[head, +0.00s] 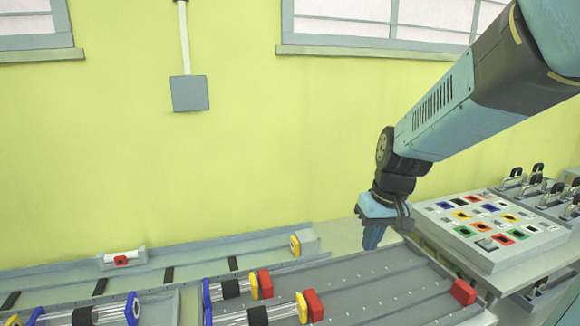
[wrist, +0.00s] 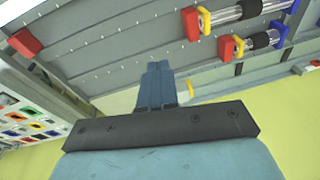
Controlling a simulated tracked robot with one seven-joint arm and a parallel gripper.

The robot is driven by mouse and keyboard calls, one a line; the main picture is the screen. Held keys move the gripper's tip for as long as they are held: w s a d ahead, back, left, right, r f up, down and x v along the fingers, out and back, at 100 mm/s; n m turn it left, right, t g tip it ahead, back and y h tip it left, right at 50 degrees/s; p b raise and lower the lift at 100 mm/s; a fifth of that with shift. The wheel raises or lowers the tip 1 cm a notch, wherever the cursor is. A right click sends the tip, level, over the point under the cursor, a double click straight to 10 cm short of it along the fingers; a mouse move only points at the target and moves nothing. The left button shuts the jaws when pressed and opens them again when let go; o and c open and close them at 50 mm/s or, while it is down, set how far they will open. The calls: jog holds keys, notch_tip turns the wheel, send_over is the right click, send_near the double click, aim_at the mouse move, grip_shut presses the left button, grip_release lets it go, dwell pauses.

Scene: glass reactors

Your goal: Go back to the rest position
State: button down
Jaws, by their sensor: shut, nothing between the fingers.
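My gripper (head: 374,238) is at the end of my arm, right of centre in the head view. It points down over the far edge of the grey rack, to the left of the button panel. In the wrist view my gripper's blue fingers (wrist: 157,68) are together with nothing between them. The gripper looks apart from the glass tubes and the panel. Whether its tips touch the surface behind the rack cannot be told.
A grey rack (head: 375,290) holds glass tubes (head: 232,288) with red, yellow and blue ends. A panel of coloured buttons (head: 490,225) and several metal latches (head: 535,185) stand at right. A long tray (head: 200,262) runs along the yellow-green wall (head: 270,140). Space above the rack is free.

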jog(key=s+d+r+m+t+h, duration=0.1)
jog(key=s+d+r+t, duration=0.3)
jog(key=s+r, duration=0.6)
jog(key=shift+s+d+r+m+h, duration=0.15)
jog(key=shift+s+d+m+h, duration=0.35)
jog(key=shift+d, duration=0.6)
jog(key=shift+w, duration=0.15)
